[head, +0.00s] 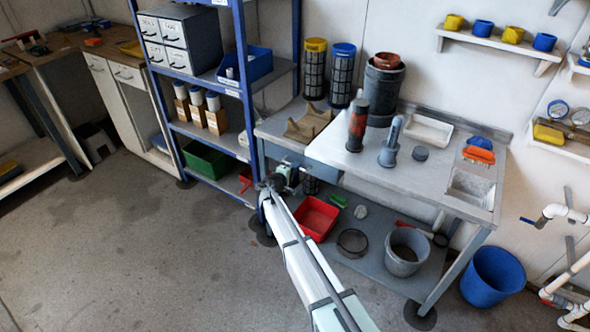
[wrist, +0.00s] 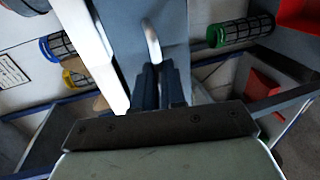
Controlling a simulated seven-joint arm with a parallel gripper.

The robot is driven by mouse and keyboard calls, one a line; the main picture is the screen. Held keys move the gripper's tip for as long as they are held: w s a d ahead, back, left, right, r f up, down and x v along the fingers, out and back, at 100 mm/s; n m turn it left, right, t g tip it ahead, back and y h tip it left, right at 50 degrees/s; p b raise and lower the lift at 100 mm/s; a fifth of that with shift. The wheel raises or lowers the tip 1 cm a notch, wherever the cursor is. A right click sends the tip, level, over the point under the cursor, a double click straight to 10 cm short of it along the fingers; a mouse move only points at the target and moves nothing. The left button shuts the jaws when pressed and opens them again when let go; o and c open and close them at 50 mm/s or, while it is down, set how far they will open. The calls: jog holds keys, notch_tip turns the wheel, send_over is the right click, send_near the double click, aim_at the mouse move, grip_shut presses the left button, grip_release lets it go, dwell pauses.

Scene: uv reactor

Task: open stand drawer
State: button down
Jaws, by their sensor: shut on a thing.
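The stand (head: 400,180) is a grey metal bench at the right in the head view. Its blue-grey drawer front (head: 292,156) sits under the left end of the worktop. In the wrist view the drawer front (wrist: 125,30) fills the upper middle, with a pale metal handle (wrist: 152,42) on it. My gripper (wrist: 162,75) is shut on the handle. In the head view my gripper (head: 272,182) is just in front of the drawer, and my wrist hides the handle. I cannot tell how far the drawer is out.
A blue shelf rack (head: 243,75) stands close left of my gripper. A red bin (head: 316,217) and a grey bucket (head: 406,252) are on the stand's lower shelf. Cylinders and a dark pot (head: 382,90) stand on top. The floor at left is clear.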

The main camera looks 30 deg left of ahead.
jog(key=f+v, duration=0.2)
jog(key=v, duration=1)
jog(key=s+f+v, duration=0.1)
jog(key=f+v, duration=0.2)
jog(key=v, duration=1)
jog(key=shift+s, duration=0.3)
jog(key=shift+f, duration=0.1)
jog(key=c, duration=1.2)
grip_release()
jog(key=v, duration=1.4)
